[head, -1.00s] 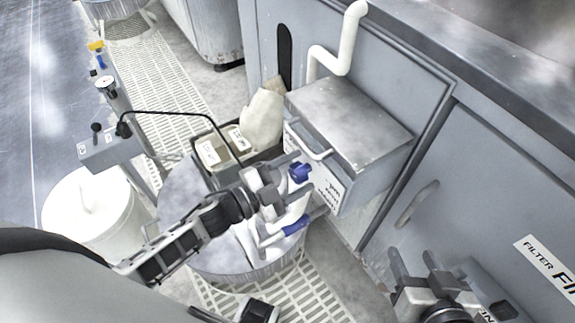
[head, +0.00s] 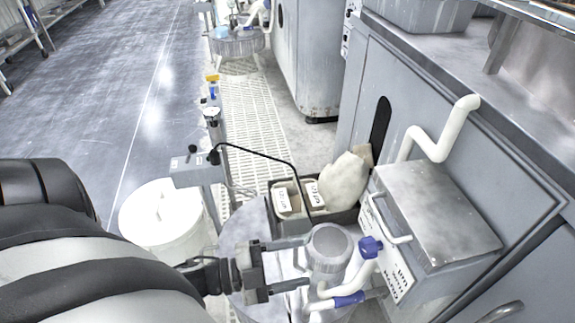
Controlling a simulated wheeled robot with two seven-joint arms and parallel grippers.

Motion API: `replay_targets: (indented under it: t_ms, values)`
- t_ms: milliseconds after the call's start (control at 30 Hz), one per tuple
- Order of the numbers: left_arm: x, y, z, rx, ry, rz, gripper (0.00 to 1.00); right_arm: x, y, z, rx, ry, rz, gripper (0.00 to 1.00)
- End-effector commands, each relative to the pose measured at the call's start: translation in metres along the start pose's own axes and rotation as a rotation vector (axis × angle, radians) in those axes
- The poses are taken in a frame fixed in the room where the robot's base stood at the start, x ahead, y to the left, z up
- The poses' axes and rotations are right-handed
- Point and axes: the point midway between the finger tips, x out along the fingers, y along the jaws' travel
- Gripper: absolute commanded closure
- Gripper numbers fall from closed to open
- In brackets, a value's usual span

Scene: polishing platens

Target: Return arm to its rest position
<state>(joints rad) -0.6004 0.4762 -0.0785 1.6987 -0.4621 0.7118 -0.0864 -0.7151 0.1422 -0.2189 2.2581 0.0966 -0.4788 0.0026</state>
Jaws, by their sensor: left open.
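My left gripper (head: 298,263) reaches in from the left over the round grey platen (head: 238,238). Its two fingers point right and stand apart, with nothing clearly held between them. A grey cylinder with a round top (head: 330,243) stands just right of the fingertips. I cannot tell whether they touch it. My left arm's thick striped links fill the lower left and hide part of the floor. My right gripper is out of view.
White pipes with a blue valve handle (head: 370,246) are right of the platen. A metal box (head: 440,212) juts from the grey cabinet. A dark tray (head: 345,217) holds labelled blocks and a pale sack. A white drum (head: 160,218) stands left. Open floor lies at the far left.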

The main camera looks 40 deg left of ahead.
Motion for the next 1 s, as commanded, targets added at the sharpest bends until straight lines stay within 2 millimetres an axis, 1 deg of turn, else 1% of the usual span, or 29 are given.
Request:
replay_targets:
  t_ms: [33,200,667,767,867,967,1000]
  values:
    - [-0.005,0.000,0.000,0.000,-0.002,0.001,0.39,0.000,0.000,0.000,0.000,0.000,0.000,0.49]
    - [-0.010,-0.001,0.000,0.001,0.000,-0.001,0.39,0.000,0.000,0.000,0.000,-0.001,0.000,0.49]
    - [-0.009,0.000,0.000,0.001,0.000,-0.001,0.39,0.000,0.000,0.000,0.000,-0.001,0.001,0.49]
    - [-0.006,-0.004,-0.003,-0.019,-0.020,-0.016,0.39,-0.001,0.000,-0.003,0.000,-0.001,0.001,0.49]
    - [0.005,-0.014,-0.010,-0.107,-0.104,-0.073,0.39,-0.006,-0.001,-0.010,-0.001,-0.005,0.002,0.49]
    - [0.020,-0.025,-0.020,-0.276,-0.248,-0.150,0.39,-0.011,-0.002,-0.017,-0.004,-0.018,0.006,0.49]
    - [0.025,-0.028,-0.024,-0.362,-0.311,-0.176,0.39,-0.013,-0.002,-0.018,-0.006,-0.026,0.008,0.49]
